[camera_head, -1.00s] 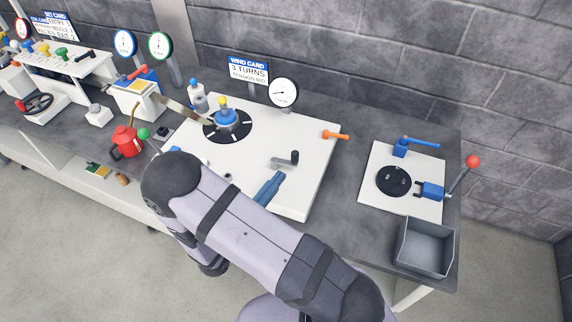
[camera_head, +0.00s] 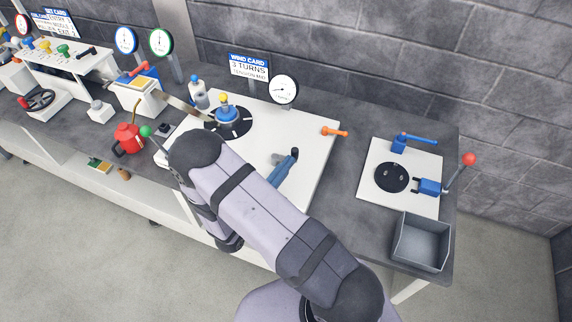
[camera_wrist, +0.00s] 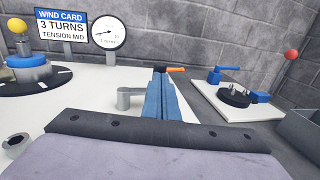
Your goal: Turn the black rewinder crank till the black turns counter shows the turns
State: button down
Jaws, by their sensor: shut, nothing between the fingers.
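The rewinder crank has a grey arm (camera_wrist: 130,96) and a black knob (camera_head: 294,153), and stands on the white plate. My gripper (camera_head: 284,169) is shut and empty, its blue fingers close beside the crank at the knob end. In the wrist view the fingers (camera_wrist: 161,97) hide the arm's far end; the black knob shows at their tips. I cannot tell whether they touch it. The black-rimmed turns counter (camera_head: 284,89) stands behind the plate; its needle points left in the wrist view (camera_wrist: 108,32), but its figures are too small to read. The wind card (camera_wrist: 62,32) says 3 TURNS, TENSION MID.
A reel hub with a blue body and yellow knob (camera_head: 224,107) stands left on the white plate (camera_head: 305,125). An orange lever (camera_head: 333,131) is at its right edge. Further right are a plate with a black disc (camera_head: 392,177), a red-knobbed lever (camera_head: 469,159) and a grey bin (camera_head: 421,242).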

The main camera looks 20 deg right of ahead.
aim_at(297, 156)
jog(key=shift+d, duration=0.15)
jog(key=shift+w+d+b, duration=0.2)
jog(key=shift+d+b, duration=0.1)
jog(key=shift+d, duration=0.3)
jog(key=shift+w+d+b, duration=0.15)
jog(key=shift+d+b, duration=0.15)
jog(key=shift+d, duration=0.25)
jog(key=shift+w+d+b, duration=0.35)
jog(key=shift+w+d, duration=0.1)
jog(key=shift+d, duration=0.15)
jog(key=shift+w+d+b, duration=0.45)
jog(key=shift+w+d, duration=0.1)
jog(key=shift+w, duration=0.2)
jog(key=shift+s, duration=0.1)
